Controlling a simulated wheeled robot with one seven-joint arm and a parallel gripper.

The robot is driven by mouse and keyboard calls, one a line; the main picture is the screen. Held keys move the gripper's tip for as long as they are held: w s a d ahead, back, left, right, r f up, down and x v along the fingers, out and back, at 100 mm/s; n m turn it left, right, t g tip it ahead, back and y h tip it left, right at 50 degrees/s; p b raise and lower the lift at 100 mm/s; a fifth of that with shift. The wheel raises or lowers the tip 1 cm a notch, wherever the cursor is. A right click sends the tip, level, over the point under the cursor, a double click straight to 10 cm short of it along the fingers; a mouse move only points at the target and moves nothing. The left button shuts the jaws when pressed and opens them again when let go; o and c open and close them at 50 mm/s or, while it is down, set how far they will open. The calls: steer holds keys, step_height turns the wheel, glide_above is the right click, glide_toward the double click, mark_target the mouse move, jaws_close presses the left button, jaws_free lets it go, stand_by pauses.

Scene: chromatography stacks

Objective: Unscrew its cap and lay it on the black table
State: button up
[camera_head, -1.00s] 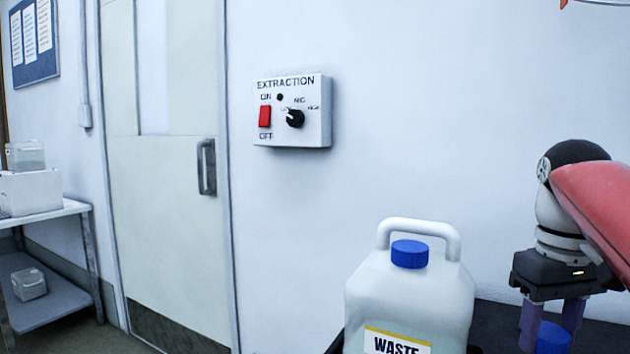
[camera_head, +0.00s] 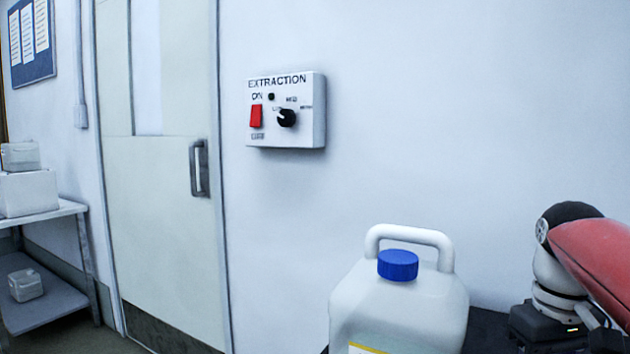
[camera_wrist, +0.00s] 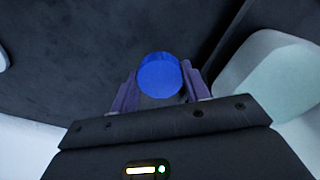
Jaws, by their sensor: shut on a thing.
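A blue cap (camera_wrist: 160,73) is between the two purple fingers of my gripper (camera_wrist: 159,88) in the wrist view, which are shut on it. The black table (camera_wrist: 75,55) lies under it; I cannot tell whether the cap touches it. In the head view only the top of my gripper shows at the lower right, and its fingers and the held cap are below the frame. A white waste jug (camera_head: 395,305) with a handle stands left of my gripper, with a blue cap (camera_head: 398,265) on its neck.
A pale translucent container (camera_wrist: 275,85) stands close on the right in the wrist view. A strip of black table shows between jug and gripper in the head view. An extraction control box (camera_head: 286,110) is on the wall, left of it a door (camera_head: 165,210) and a shelf (camera_head: 45,215).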

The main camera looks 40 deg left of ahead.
steer(key=shift+f+b, duration=0.8)
steer(key=shift+f, duration=0.55)
steer(key=o, duration=1.1)
step_height(320, 180, up, 8)
steer(key=shift+f+p, duration=0.2)
steer(key=shift+p, duration=0.6)
steer(key=shift+r, duration=0.15)
